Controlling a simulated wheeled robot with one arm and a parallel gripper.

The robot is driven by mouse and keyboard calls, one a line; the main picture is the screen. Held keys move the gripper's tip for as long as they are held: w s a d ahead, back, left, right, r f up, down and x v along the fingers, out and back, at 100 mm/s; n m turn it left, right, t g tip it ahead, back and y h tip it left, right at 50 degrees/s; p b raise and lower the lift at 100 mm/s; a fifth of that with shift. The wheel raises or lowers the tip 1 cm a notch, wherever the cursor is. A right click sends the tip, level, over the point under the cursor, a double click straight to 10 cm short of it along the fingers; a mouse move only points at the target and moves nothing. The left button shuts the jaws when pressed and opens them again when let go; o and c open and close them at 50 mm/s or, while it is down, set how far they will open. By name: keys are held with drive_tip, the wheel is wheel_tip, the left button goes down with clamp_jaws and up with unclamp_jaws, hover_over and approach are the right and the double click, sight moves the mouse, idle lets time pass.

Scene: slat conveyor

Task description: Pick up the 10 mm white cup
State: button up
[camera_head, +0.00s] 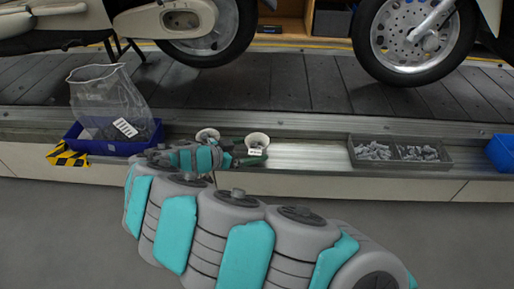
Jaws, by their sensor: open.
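Two small white cups stand side by side on the ledge along the conveyor in the head view. The right white cup (258,140) has a small white label on its front, too small to read. The left white cup (207,134) is partly hidden behind the end of my arm. I cannot tell from a label which one is the 10 mm cup. My gripper (229,156) is small in view, just left of the right cup and in front of the left one. It is open, with no cup seen between its fingers.
A blue bin (92,146) with a clear plastic bag (108,97) stands at the left. A grey divided tray (399,162) of small metal parts and a blue bin (502,152) are at the right. The bare metal ledge (312,156) between is clear. Scooters stand on the conveyor (290,84) behind.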

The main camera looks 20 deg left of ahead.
drive_tip(key=x, duration=0.2)
drive_tip(key=shift+w+d+f, duration=0.2)
drive_tip(key=shift+c, duration=0.2)
drive_tip(key=c, duration=1.3)
drive_tip(key=shift+r, duration=0.1)
